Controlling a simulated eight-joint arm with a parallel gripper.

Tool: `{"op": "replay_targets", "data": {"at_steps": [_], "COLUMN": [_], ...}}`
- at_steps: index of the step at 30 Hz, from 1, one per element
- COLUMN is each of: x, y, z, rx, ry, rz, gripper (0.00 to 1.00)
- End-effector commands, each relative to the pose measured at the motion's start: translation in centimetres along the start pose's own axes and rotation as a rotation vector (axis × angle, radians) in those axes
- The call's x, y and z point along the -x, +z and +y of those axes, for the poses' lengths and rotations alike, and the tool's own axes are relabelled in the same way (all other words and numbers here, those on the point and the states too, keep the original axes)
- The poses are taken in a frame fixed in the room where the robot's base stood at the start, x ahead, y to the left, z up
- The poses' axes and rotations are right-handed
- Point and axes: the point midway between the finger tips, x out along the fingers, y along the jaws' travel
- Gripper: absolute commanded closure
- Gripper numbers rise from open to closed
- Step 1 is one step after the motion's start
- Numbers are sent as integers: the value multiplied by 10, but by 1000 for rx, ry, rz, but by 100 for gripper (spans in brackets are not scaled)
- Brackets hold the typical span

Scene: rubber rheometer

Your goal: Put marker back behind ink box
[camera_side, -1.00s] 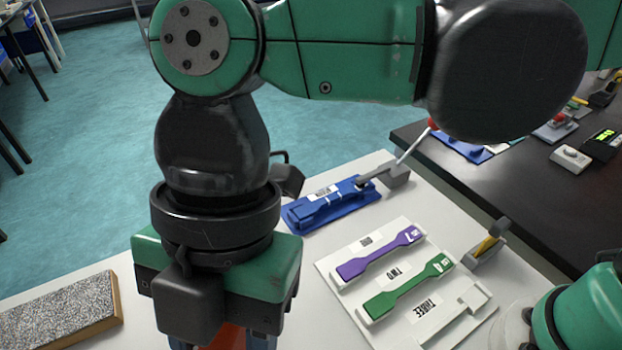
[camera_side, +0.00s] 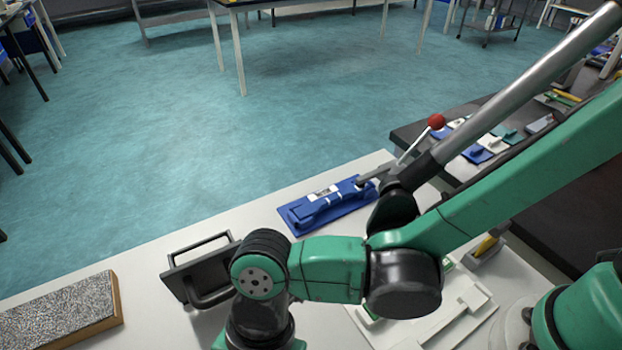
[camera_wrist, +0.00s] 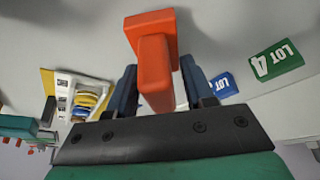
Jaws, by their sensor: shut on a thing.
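My gripper (camera_wrist: 160,82) is shut on an orange-red block (camera_wrist: 152,45) in the wrist view, its blue fingers on either side of the narrower part. The block has a wide end away from me; I take it for the marker but cannot be sure. Whether it touches the white table is unclear. In the side view my gripper is below the bottom edge, out of sight. A black, open-framed thing (camera_side: 188,280) stands on the table left of my arm; it may be the ink box, but I cannot confirm this.
A blue fixture (camera_side: 328,205) and a red-knobbed lever (camera_side: 436,121) lie beyond my arm. A grey speckled slab (camera_side: 60,315) is at lower left. My arm partly covers the white specimen board (camera_side: 478,300). Blue (camera_wrist: 223,86) and green (camera_wrist: 275,62) lot tags lie right in the wrist view.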

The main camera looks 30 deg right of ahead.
Motion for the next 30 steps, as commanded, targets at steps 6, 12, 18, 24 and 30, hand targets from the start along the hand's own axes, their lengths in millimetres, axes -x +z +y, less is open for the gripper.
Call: {"op": "replay_targets", "data": {"at_steps": [6, 12, 18, 24, 30], "x": [0, -2, -2, 1, 28], "y": [0, 1, 1, 0, 0], "z": [0, 0, 0, 0, 0], "rx": [0, 0, 0, 0, -3], "ry": [0, 0, 0, 0, 0], "rz": [0, 0, 0, 0, 0], "gripper": [87, 28, 22, 22, 22]}}
